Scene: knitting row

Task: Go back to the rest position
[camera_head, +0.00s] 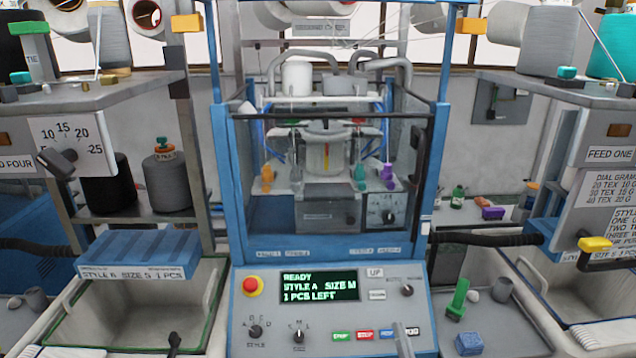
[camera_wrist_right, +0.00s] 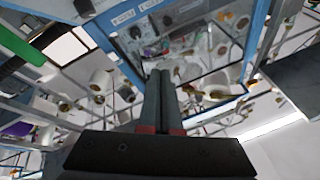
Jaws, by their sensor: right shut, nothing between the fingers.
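My right gripper (camera_head: 404,338) shows as a small grey tip at the bottom edge of the head view, in front of the lower right of the control panel (camera_head: 240,338). In the right wrist view my right gripper (camera_wrist_right: 160,76) has its two dark fingers together, with nothing between them. The panel's screen (camera_head: 318,287) reads READY, STYLE A, SIZE M, 1 PCS LEFT. The blue-framed knitting machine (camera_head: 222,180) stands behind the panel.
A red button (camera_head: 251,286) sits on the panel. At right are a green piece (camera_head: 458,297) and a blue cube (camera_head: 469,343). Yarn cones (camera_head: 167,183) stand on shelves.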

